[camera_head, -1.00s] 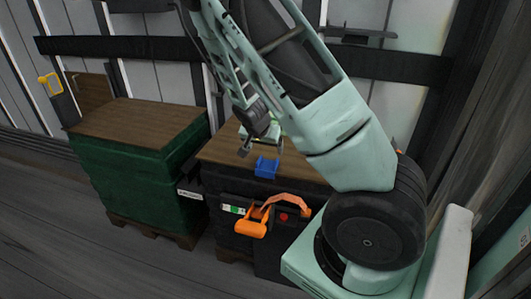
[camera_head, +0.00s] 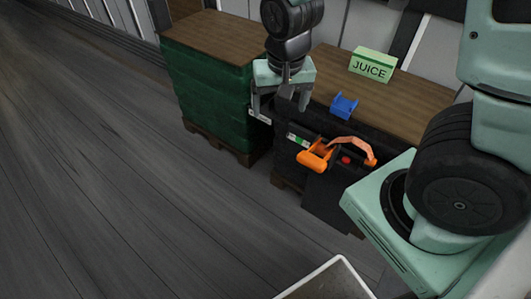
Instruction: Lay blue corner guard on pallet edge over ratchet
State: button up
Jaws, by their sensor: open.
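The blue corner guard (camera_head: 344,106) sits at the front edge of the dark pallet load's wooden top (camera_head: 395,105). An orange piece that looks like the ratchet (camera_head: 315,156) is on the load's front side, below and left of the guard. A lighter orange curved strap or handle (camera_head: 352,143) lies to its right. My gripper (camera_head: 279,108) is open, pointing down, left of the guard and apart from it. It is near the gap between the two loads. Nothing shows between its fingers.
A green-wrapped load (camera_head: 215,100) with a wooden top stands to the left. A green JUICE box (camera_head: 372,66) stands behind the guard. A red button (camera_head: 346,160) shows on the dark front. The floor (camera_head: 130,170) at left is clear.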

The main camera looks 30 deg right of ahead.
jog(key=s+a+r+n, duration=0.3)
jog(key=s+a+n, duration=0.3)
jog(key=s+a, duration=0.1)
jog(key=s+a+r+n+g+y, duration=0.1)
jog(key=s+a+r+n, duration=0.2)
jog(key=s, duration=0.6)
jog(key=a+n, duration=0.2)
jog(key=a, duration=0.1)
jog(key=shift+s+a+r+n+g, duration=0.2)
jog(key=shift+a+n+g, duration=0.1)
jog(key=shift+a+n, duration=0.1)
